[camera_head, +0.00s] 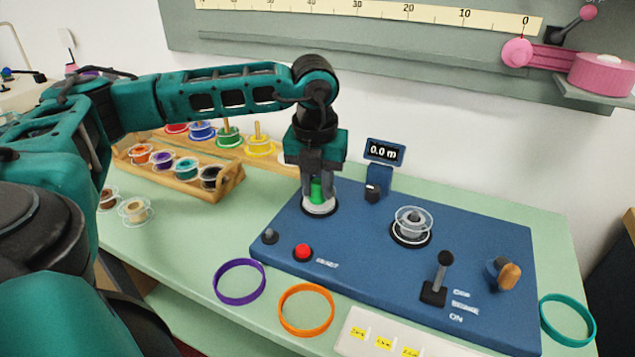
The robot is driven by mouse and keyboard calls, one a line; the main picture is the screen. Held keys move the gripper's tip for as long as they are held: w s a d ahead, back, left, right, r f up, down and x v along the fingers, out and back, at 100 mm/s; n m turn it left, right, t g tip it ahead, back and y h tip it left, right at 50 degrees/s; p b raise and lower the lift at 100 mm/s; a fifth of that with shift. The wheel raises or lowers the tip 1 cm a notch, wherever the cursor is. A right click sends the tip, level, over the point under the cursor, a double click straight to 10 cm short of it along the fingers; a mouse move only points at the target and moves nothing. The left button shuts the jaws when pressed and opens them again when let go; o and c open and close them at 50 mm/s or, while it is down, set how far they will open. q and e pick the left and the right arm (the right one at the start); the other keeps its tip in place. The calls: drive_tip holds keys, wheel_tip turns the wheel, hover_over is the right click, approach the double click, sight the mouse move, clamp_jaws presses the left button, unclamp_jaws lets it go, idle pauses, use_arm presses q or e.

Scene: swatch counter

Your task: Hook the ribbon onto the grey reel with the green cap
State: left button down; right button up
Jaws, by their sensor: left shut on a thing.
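My left gripper (318,192) reaches down from above at the left back of the blue panel. It is shut on the green cap (317,190), which shows between its fingers. Under the cap is a pale grey reel (318,208) on the panel, its upper part partly hidden by the fingers. A second grey reel (411,226) with clear flanges sits on a dark round seat to the right and has no green cap on it. I cannot make out a loose ribbon end. My right gripper is out of view.
The blue panel (350,255) carries a red button (303,252), a black lever (437,280), an orange knob (505,273) and a display (384,152) reading 0.0 m. Purple (239,282), orange (306,310) and teal (567,319) rings lie along the front. A wooden rack (215,196) holds several coloured spools.

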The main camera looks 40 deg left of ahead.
use_arm(q)
drive_tip(key=shift+f, duration=0.1)
drive_tip(key=shift+r, duration=0.3)
drive_tip(key=shift+r+p, duration=1.85)
drive_tip(key=shift+r, duration=0.45)
